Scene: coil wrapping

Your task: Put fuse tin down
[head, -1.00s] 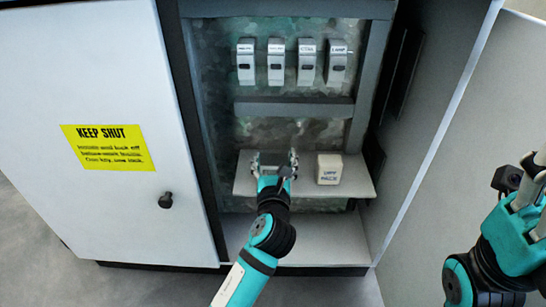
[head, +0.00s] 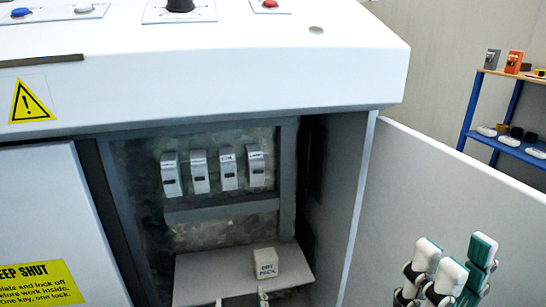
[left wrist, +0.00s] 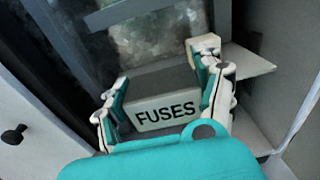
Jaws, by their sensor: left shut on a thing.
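The fuse tin (left wrist: 165,100) is a grey box with a white front marked FUSES. In the left wrist view it sits between the two fingers of my left gripper (left wrist: 165,105), which is shut on it. In the head view only the tips of my left gripper (head: 240,301) show at the bottom edge, at the shelf (head: 200,281), and the tin is out of sight there. I cannot tell whether the tin's underside touches the shelf. My right gripper (head: 455,262) is raised at the lower right, its fingers apart and empty.
A cream dry pack box (head: 266,266) stands on the shelf, right of my left gripper. Several switches (head: 200,172) hang above. A white door (head: 50,220) with a yellow sign is at the left, an open panel (head: 450,190) at the right. Blue shelving (head: 465,125) stands behind.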

